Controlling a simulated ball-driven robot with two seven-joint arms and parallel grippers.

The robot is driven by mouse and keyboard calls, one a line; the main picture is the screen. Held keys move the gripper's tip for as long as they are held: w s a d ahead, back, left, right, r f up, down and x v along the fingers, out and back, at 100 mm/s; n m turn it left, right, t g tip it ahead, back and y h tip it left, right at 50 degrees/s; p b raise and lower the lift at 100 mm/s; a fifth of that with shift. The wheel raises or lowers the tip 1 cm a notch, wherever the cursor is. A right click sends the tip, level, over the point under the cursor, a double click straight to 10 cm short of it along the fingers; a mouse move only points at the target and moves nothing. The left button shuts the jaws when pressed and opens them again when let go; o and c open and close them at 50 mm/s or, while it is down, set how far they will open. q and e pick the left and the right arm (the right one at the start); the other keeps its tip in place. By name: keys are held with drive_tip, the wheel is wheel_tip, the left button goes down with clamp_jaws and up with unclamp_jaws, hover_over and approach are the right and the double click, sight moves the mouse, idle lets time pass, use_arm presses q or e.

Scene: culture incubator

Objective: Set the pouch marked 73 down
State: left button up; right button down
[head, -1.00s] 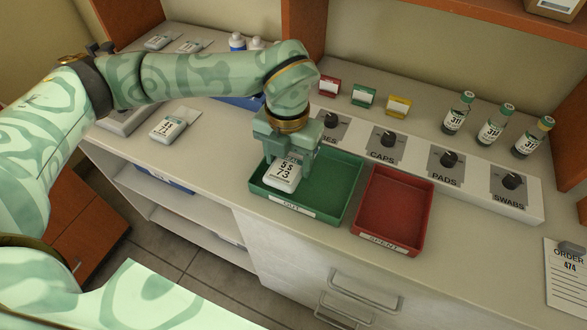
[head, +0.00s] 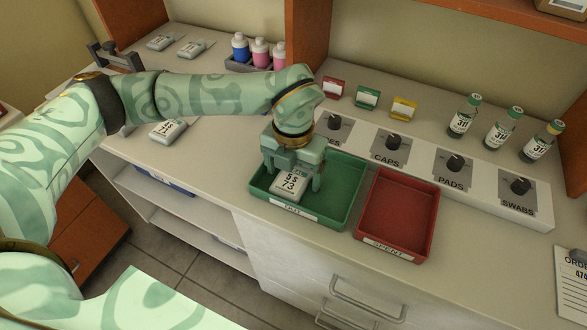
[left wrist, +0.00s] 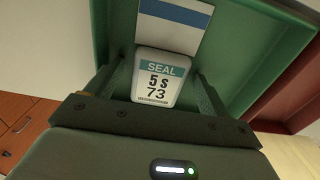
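The pouch marked 73 (head: 289,185) is white with a teal band and lies in the left front part of the green tray (head: 342,199), its printed face up. In the left wrist view the pouch (left wrist: 157,82) shows "SEAL", "5S" and "73". My left gripper (head: 293,178) is right over it, pointing down into the tray, with one finger on either side of the pouch. The fingers stand slightly wider than the pouch and look open. The fingertips are partly hidden. My right gripper is not in view.
A red tray (head: 398,213) stands right of the green one. Behind them is a panel with several knobs (head: 395,142). Three labelled bottles (head: 501,127) stand at the back right. Another pouch (head: 167,130) lies on the counter at left. A blue-striped white card (left wrist: 175,18) shows beyond the pouch.

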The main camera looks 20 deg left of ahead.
sight(294, 176)
use_arm(q)
wheel_tip(294, 176, up, 12)
drive_tip(key=p, duration=0.3)
drive_tip(key=shift+r, duration=0.15)
